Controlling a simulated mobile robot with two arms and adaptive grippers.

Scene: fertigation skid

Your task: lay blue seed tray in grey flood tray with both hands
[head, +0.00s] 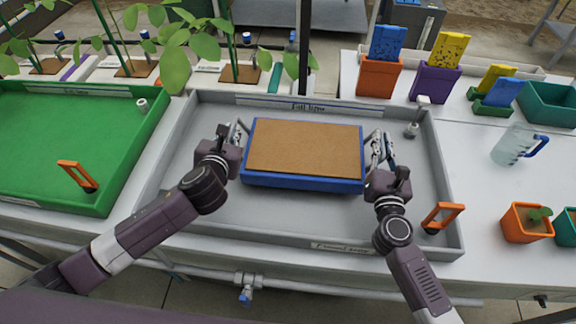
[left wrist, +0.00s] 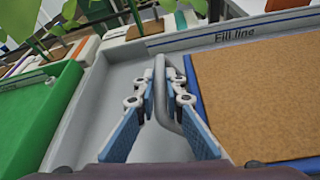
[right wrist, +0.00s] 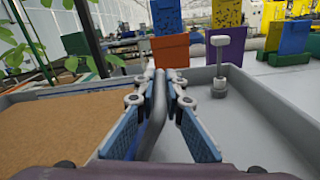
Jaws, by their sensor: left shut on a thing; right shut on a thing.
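The blue seed tray (head: 303,182), filled with brown soil, is inside the outline of the grey flood tray (head: 285,222) in the head view. I cannot tell whether its underside touches the floor. My left gripper (head: 238,135) is shut on a grey handle at the tray's left end; the handle shows between the fingers in the left wrist view (left wrist: 170,100). My right gripper (head: 380,150) is shut on the handle at the right end, seen in the right wrist view (right wrist: 157,105). The seed tray looks roughly level.
A green flood tray (head: 60,140) with an orange handle stands to the left. A white fitting (head: 412,129) and an orange handle (head: 443,215) are at the grey tray's right side. A clear jug (head: 514,146) and colored pots stand right. Potted plants line the back.

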